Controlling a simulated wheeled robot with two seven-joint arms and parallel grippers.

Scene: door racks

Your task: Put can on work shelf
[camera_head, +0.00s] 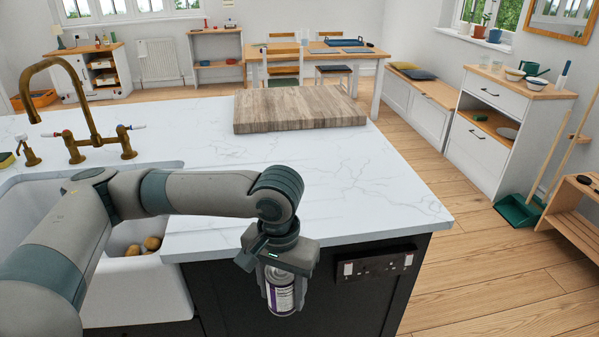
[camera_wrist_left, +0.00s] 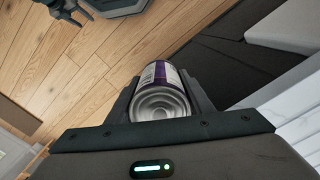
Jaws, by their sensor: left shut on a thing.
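My left gripper (camera_head: 279,283) is shut on a can (camera_head: 281,296) with a purple and white label. It holds the can roughly upright in front of the dark side of the island, below the level of the white worktop. In the left wrist view the silver end of the can (camera_wrist_left: 158,104) shows between the two fingers of the left gripper (camera_wrist_left: 163,95). My right gripper is not clearly in view. I cannot tell which piece of furniture is the work shelf.
A wooden board (camera_head: 300,112) lies on the white worktop (camera_head: 380,165). A brass tap (camera_head: 90,120) and a sink (camera_head: 140,290) are at the left. A socket plate (camera_head: 375,265) is right of the can. A low wooden rack (camera_head: 575,215) stands at the far right. Floor (camera_head: 480,275) is clear.

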